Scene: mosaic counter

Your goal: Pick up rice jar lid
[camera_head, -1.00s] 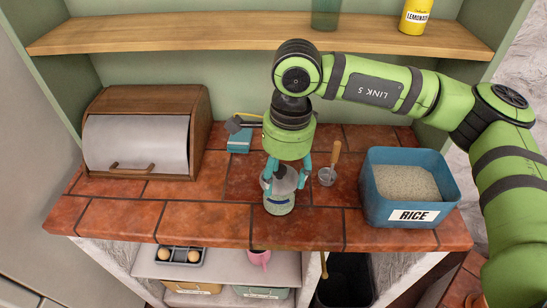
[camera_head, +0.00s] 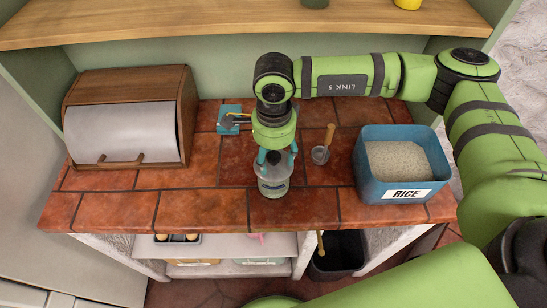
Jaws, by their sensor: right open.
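A small pale jar (camera_head: 273,187) with a label stands upright near the front edge of the counter. A grey, dome-like lid (camera_head: 276,161) sits on its top, partly hidden by my fingers. My right gripper (camera_head: 276,165) points straight down over the jar. Its teal fingers are open, one on each side of the lid; I cannot tell whether they touch it. My left gripper is not in view.
An open blue bin (camera_head: 372,183) labelled RICE holds pale grains at the right. A scoop with a wooden handle (camera_head: 330,135) lies between. The front-left counter is clear.

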